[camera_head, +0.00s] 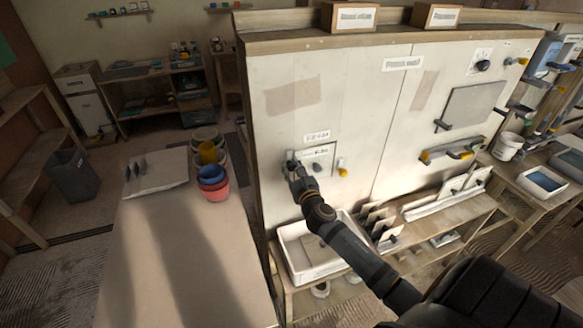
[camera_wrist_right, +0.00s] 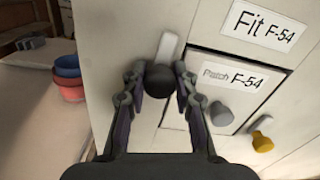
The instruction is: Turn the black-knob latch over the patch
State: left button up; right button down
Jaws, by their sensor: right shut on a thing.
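The black knob (camera_wrist_right: 160,80) of the latch sits between the fingers of my right gripper (camera_wrist_right: 160,92), which is shut on it. The latch's pale plate (camera_wrist_right: 168,47) shows above the knob, tilted slightly, beside the left edge of the patch. The patch (camera_wrist_right: 235,68) is a white panel labelled "Patch F-54" with a grey knob (camera_wrist_right: 221,114). A yellow-knob latch (camera_wrist_right: 262,141) is to its right. In the head view my right gripper (camera_head: 292,168) is at the left edge of the patch (camera_head: 319,158) and hides the black knob. My left gripper is not in view.
A "Fit F-54" label (camera_wrist_right: 264,26) is above the patch. A white tray (camera_head: 296,262) and a rack of panels (camera_head: 378,222) stand below the board. A table (camera_head: 150,225) with coloured buckets (camera_head: 213,182) is at the left.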

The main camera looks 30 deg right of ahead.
jog(key=m, duration=0.4)
jog(key=m+b, duration=0.1)
jog(key=m, duration=0.3)
jog(key=shift+m, duration=0.3)
jog(key=m+b, duration=0.1)
jog(key=m, duration=0.3)
jog(key=shift+f+b, duration=0.1)
jog(key=shift+b, duration=0.3)
jog(key=shift+m+b, duration=0.65)
jog(key=shift+m, duration=1.55)
jog(key=c, duration=1)
grip_release()
